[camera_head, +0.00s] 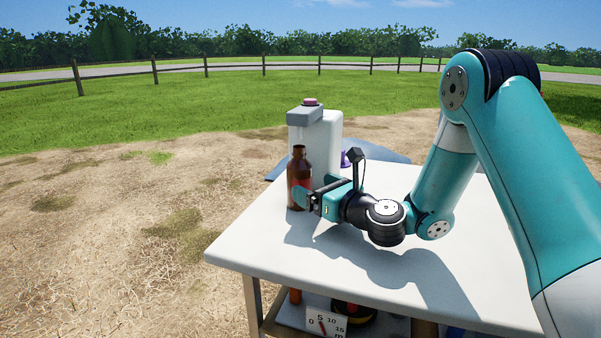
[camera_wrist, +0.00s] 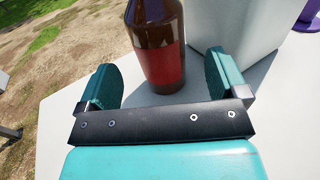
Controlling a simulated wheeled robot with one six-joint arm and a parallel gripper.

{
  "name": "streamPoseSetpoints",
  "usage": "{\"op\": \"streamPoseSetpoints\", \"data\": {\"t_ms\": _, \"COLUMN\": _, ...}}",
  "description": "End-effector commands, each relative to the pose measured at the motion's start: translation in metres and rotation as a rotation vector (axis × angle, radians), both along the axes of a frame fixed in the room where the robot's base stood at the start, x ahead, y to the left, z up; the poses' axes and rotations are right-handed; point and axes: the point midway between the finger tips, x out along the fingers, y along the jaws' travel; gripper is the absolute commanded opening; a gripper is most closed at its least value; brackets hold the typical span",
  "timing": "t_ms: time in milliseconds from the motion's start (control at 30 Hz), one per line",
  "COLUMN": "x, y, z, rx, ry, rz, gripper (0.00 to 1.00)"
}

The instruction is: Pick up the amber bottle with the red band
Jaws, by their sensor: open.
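The amber bottle (camera_head: 299,165) stands upright on the white table, in front of a grey-white box-like unit. In the wrist view the bottle (camera_wrist: 155,25) shows its red band (camera_wrist: 163,67); its top is cut off by the frame edge. My gripper (camera_head: 306,195) is level with the bottle's lower part. In the wrist view my gripper (camera_wrist: 160,85) is open, with one teal finger on each side of the bottle's base. A gap shows between each finger and the bottle. I cannot tell how deep the bottle sits between the fingers.
The grey-white unit (camera_head: 325,135) with a pink-topped grey head stands close behind the bottle. A purple item (camera_head: 345,160) is beside it. The white table (camera_head: 250,235) is clear at front left. A lower shelf holds a scale card (camera_head: 326,322) and other items.

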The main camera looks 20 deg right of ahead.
Motion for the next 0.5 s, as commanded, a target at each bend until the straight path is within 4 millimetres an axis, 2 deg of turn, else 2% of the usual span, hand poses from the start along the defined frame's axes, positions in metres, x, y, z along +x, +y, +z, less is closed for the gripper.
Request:
{"op": "streamPoseSetpoints", "data": {"t_ms": 167, "x": 0.012, "y": 0.007, "z": -0.002, "rx": 0.0, "ry": -0.002, "rz": 0.001, "gripper": 0.92}}
{"op": "streamPoseSetpoints", "data": {"t_ms": 400, "x": 0.044, "y": 0.022, "z": -0.006, "rx": -0.001, "ry": -0.002, "rz": 0.0, "gripper": 0.92}}
{"op": "streamPoseSetpoints", "data": {"t_ms": 500, "x": 0.049, "y": 0.024, "z": -0.007, "rx": 0.001, "ry": 0.0, "rz": -0.002, "gripper": 0.92}}
